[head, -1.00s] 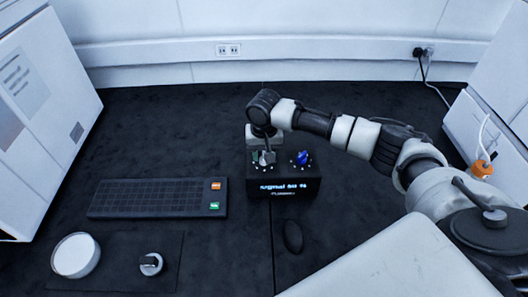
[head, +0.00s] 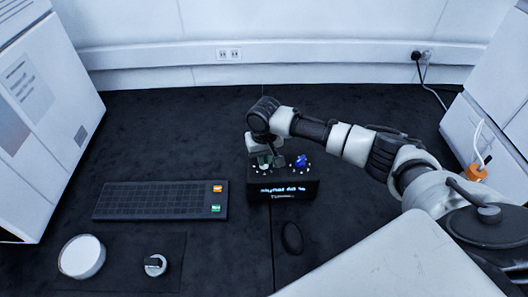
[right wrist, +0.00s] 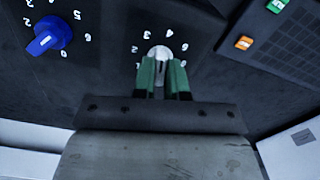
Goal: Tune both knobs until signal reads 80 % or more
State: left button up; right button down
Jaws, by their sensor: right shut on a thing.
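The black signal box (head: 283,191) stands near the middle of the bench. Its lit display (head: 284,190) shows the word signal and a percentage, too blurred to read. The blue knob (head: 301,161) is at the right on the box's top; in the right wrist view it (right wrist: 46,36) is at upper left, with white numbers around it. My right gripper (right wrist: 162,72) has green fingertips shut on the white knob (right wrist: 160,52), which sits inside its own ring of numbers. In the head view my right gripper (head: 268,160) partly hides that knob. My left gripper is not in view.
A black keyboard (head: 155,200) with orange and green keys lies left of the box. A round white dish (head: 81,257) and a small dark-topped item (head: 155,265) are at front left. White instruments stand at both sides.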

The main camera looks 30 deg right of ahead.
jog(key=n+p, duration=0.2)
jog(key=n, duration=0.1)
jog(key=shift+r, duration=0.15)
jog(key=shift+n+p, duration=0.9)
jog(key=shift+n, duration=0.7)
jog(key=c, duration=1.2)
grip_release()
jog(key=shift+o, duration=0.2)
notch_tip(320, 180, up, 10)
jog(key=b, duration=0.1)
jog(key=shift+r, duration=0.25)
